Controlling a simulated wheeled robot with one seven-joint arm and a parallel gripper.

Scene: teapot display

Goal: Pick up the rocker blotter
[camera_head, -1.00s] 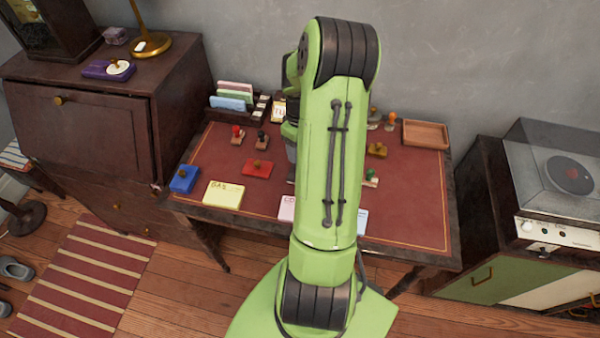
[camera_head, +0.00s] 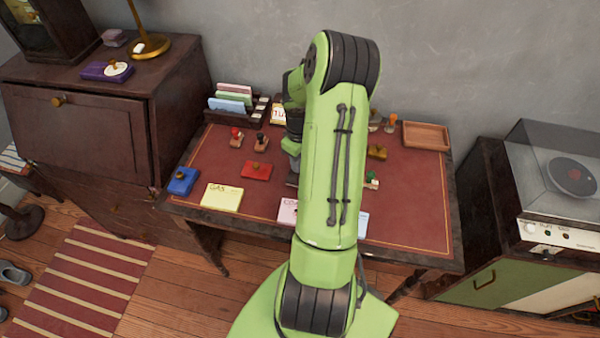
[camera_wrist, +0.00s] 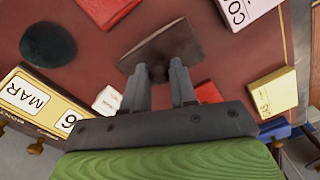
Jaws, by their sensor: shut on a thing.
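The rocker blotter (camera_wrist: 165,47) shows in the wrist view as a dark brown, flat rectangular piece with a dark knob. My gripper (camera_wrist: 159,70) is shut on that knob, one finger on each side. Below the blotter is the red-brown desk top; I cannot tell whether the two touch. In the head view my arm hides most of the gripper and the blotter.
The desk (camera_head: 415,200) holds a blue box (camera_head: 183,181), a yellow card (camera_head: 222,197), a red box (camera_head: 257,170), several stamps and an empty wooden tray (camera_head: 426,135). The desk's right front is clear.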

